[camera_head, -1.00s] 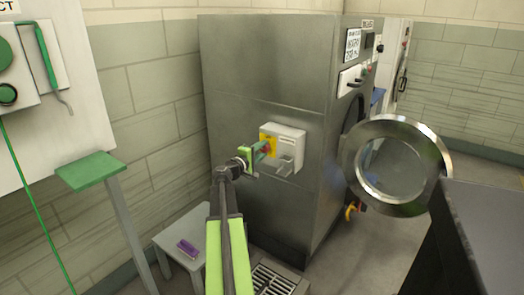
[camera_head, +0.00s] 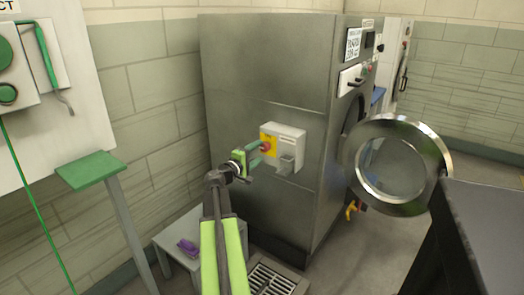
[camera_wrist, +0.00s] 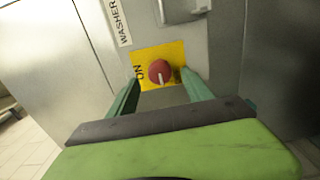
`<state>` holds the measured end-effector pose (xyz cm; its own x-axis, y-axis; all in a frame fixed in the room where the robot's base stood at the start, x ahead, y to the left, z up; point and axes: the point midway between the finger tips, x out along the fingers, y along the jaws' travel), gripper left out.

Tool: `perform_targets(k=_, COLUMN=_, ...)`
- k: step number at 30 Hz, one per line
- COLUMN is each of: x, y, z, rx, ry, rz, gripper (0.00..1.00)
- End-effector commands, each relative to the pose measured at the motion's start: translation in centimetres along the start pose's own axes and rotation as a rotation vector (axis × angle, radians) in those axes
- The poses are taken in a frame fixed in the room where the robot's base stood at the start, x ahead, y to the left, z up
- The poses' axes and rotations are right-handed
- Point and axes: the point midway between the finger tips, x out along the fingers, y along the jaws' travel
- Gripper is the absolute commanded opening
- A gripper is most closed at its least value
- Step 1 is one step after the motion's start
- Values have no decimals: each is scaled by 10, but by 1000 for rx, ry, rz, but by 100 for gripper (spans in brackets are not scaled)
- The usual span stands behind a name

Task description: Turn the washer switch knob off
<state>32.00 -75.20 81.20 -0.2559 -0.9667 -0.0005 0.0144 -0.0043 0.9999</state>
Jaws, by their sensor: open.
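The washer switch box (camera_head: 291,142) is a light grey box on the side of the large grey washer (camera_head: 265,70). Its yellow plate carries a red knob (camera_head: 266,146). In the wrist view the red knob (camera_wrist: 160,72) sits on the yellow plate (camera_wrist: 152,55), beside the word ON and a WASHER label (camera_wrist: 119,22). A pale pointer mark on the knob points toward the bottom of that view. My gripper (camera_head: 260,153) is open in front of the knob. In the wrist view its green fingers (camera_wrist: 162,84) lie on either side of the knob; contact cannot be told.
The washer's round door (camera_head: 392,168) stands open at the right. A small grey table (camera_head: 170,240) with a purple item (camera_head: 188,247) is below left of my arm. A green-topped stand (camera_head: 90,170) is at the left. A floor grate (camera_head: 272,279) lies below.

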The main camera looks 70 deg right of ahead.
Motion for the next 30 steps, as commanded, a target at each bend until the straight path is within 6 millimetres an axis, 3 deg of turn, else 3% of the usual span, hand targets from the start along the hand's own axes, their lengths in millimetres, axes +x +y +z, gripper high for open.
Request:
perform_targets(k=1, x=-19, y=0, z=2, rx=0, ry=5, rz=0, gripper=59)
perform_targets(k=9, x=-94, y=0, z=2, rx=0, ry=4, rz=0, gripper=59)
perform_targets(k=15, x=-129, y=0, z=1, rx=0, ry=2, rz=0, gripper=59)
perform_targets(k=30, x=-138, y=0, z=0, rx=0, ry=0, rz=0, gripper=59)
